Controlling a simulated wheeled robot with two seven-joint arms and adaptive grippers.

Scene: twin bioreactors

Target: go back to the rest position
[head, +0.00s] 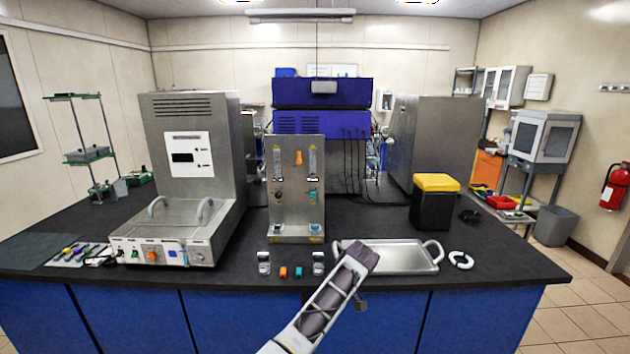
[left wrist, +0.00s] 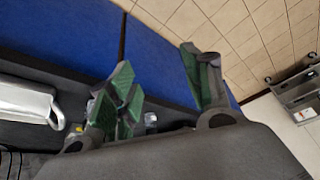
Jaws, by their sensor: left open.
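My left gripper (left wrist: 158,72) shows in the left wrist view with its green-padded fingers spread apart and nothing between them. In that view it hangs over the bench's front side, with blue cabinet panels and floor tiles behind it. In the head view an arm of mine rises from the bottom middle and slants up to the right, its dark end in front of the metal tray (head: 400,257). I cannot make out gripper fingers on it there. My right gripper is in neither view.
Two small glass jars (head: 264,263) (head: 318,263) and small orange and teal caps (head: 283,272) (head: 298,272) stand left of the arm. A white ring (head: 461,260) lies right of the tray. A black bin with a yellow lid (head: 433,205) stands behind. The bench's front right corner is clear.

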